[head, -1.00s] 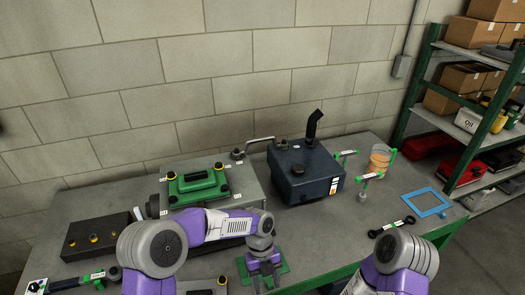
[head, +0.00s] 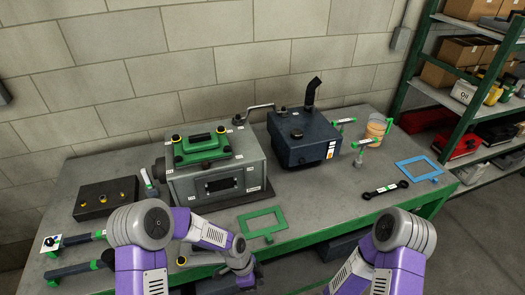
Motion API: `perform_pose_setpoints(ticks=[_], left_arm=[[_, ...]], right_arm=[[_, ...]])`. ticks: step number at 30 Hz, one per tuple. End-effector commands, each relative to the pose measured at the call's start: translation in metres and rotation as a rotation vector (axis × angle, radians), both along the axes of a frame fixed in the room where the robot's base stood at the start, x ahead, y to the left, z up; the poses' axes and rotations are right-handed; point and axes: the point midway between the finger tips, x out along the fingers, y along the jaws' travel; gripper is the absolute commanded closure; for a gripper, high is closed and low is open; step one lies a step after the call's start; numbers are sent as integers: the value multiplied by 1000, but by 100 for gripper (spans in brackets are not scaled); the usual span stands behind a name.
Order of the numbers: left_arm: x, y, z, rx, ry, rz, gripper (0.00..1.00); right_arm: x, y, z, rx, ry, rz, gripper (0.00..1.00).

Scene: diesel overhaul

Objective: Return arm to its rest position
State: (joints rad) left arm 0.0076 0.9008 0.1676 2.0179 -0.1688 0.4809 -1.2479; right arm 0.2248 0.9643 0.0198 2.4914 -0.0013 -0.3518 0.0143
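My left arm (head: 200,232) reaches in from the bottom left and bends down in front of the workbench. My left gripper (head: 244,283) is at the bottom edge of the picture, near the bench's front edge; its fingers are cut off or hidden, so I cannot tell if it is open or holds anything. My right arm (head: 385,255) shows at the lower right, and its gripper is outside the picture. A green rectangular frame (head: 283,222) lies flat on the bench, apart from the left gripper.
A grey engine block (head: 225,180) with a green cover (head: 201,148) stands on the bench. A dark blue tank (head: 300,150) stands to its right. A blue frame (head: 440,166) and a black wrench-like bar (head: 385,189) lie at the right. A black block (head: 105,199) is at the left.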

Motion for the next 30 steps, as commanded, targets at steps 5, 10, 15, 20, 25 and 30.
perform_pose_setpoints(ticks=[5, 10, 15, 20, 25, 30], left_arm=[[-32, 24, -49, 78, 154, 587, 46], [-62, 50, -80, 145, 296, 1131, 46], [-83, 71, -95, 183, 388, 1522, 46], [-89, 77, -98, 190, 413, 1627, 46], [-89, 77, -98, 190, 413, 1627, 46], [-89, 77, -98, 190, 413, 1627, 46]], right_arm=[[0, 0, -13, 0, -1, 0, 57], [0, 0, -21, 0, -1, 0, 57], [0, 0, -26, 0, -1, 0, 57], [0, 0, -28, 0, -1, 0, 57], [0, 0, -28, 0, -1, 0, 57], [0, 0, -28, 0, -1, 0, 57]])
